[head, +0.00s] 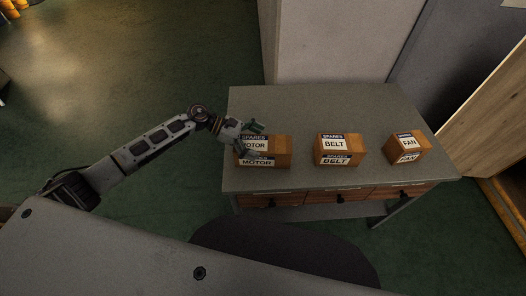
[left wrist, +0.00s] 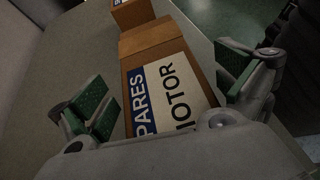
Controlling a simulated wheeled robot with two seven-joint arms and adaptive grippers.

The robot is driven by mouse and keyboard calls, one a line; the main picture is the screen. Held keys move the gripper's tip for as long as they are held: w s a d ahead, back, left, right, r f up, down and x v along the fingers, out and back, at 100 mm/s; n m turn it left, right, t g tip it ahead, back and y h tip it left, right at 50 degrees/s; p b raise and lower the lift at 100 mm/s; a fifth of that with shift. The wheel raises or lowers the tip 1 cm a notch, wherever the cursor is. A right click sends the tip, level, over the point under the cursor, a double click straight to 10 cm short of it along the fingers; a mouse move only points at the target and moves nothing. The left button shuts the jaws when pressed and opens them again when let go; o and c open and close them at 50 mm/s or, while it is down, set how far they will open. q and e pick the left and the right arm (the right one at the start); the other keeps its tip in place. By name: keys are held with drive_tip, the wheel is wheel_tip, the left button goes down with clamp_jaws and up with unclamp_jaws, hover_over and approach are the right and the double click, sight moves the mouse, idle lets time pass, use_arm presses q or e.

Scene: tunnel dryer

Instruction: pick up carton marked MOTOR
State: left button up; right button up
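The carton marked MOTOR (head: 268,154) is an orange-brown box with white and dark-blue labels, at the left of the grey table in the head view. My left gripper (head: 249,138) is over its left part and hides some of its top label. In the left wrist view the MOTOR carton (left wrist: 165,85) lies between the two spread green-padded fingers (left wrist: 165,90). A gap shows on the left finger's side, and the right finger is close to the carton's edge. I cannot tell whether it touches. My right gripper is not in view.
The BELT carton (head: 337,149) stands mid-table and the FAN carton (head: 405,147) at the right, with bare tabletop (head: 306,172) between the cartons. Drawers (head: 340,195) run along the table's front. A pale wall or panel (head: 335,40) rises behind the table.

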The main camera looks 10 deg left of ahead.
use_arm(q)
drive_tip(key=c, duration=1.9)
drive_tip(key=shift+r, duration=0.15)
drive_tip(key=shift+c, duration=0.5)
drive_tip(key=shift+w+r, duration=0.15)
drive_tip(key=shift+r, duration=0.3)
wheel_tip(320, 180, up, 5)
drive_tip(key=shift+b, duration=0.35)
wheel_tip(320, 180, up, 12)
drive_tip(key=b, duration=0.1)
wheel_tip(320, 180, up, 9)
drive_tip(key=shift+r+b, duration=0.2)
drive_tip(key=shift+b, duration=0.4)
drive_tip(key=shift+r, duration=0.35)
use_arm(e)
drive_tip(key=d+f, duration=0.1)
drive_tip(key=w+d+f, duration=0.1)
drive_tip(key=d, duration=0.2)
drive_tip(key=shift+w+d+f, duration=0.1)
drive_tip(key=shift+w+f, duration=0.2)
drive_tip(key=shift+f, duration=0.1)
